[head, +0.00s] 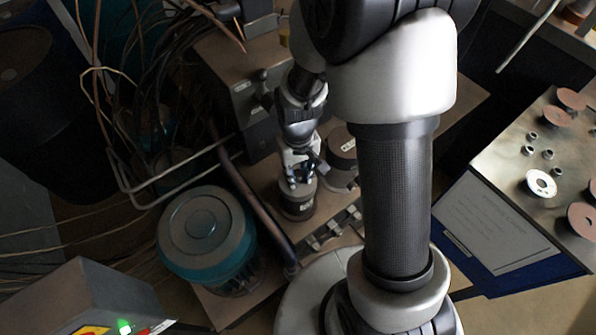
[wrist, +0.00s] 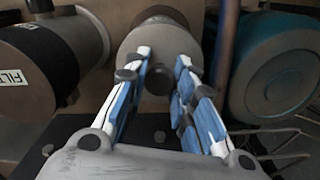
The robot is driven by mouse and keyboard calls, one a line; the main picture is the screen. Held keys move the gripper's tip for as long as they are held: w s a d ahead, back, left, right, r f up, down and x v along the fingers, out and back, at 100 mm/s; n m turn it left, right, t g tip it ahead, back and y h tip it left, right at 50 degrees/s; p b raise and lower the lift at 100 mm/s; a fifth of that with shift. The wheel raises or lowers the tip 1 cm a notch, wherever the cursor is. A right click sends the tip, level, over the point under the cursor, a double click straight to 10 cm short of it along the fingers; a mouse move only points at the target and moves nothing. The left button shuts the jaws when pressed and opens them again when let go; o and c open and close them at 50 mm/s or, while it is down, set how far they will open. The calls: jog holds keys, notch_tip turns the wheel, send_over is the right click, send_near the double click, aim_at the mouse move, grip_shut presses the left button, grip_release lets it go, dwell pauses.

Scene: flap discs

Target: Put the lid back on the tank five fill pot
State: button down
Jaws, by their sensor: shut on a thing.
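My gripper (head: 299,174) points down over a small dark fill pot (head: 298,207) with a pale label, in the middle of the head view. In the wrist view my blue and white fingers (wrist: 162,78) are closed around a dark knob on a round grey lid (wrist: 135,45). The lid's face fills the space between and beyond the fingertips. The lid lines up with the pot, but I cannot tell whether it rests on the rim or hangs just above it. My fingers hide part of the lid and the pot's top.
A second labelled pot (head: 342,148) stands close at the right; a labelled canister (wrist: 35,62) fills the wrist view's left. A teal drum (head: 207,236) stands at the left, beside a pipe (head: 262,210). Cables hang behind. A bench (head: 510,165) with discs is at the right.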

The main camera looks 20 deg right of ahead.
jog(key=shift+f+b, duration=0.5)
jog(key=shift+f, duration=0.25)
jog(key=c, duration=1.3)
grip_release()
jog(key=shift+o, duration=0.5)
jog(key=o, duration=0.4)
jog(key=shift+r+p, duration=2.45)
jog(key=shift+r, duration=0.6)
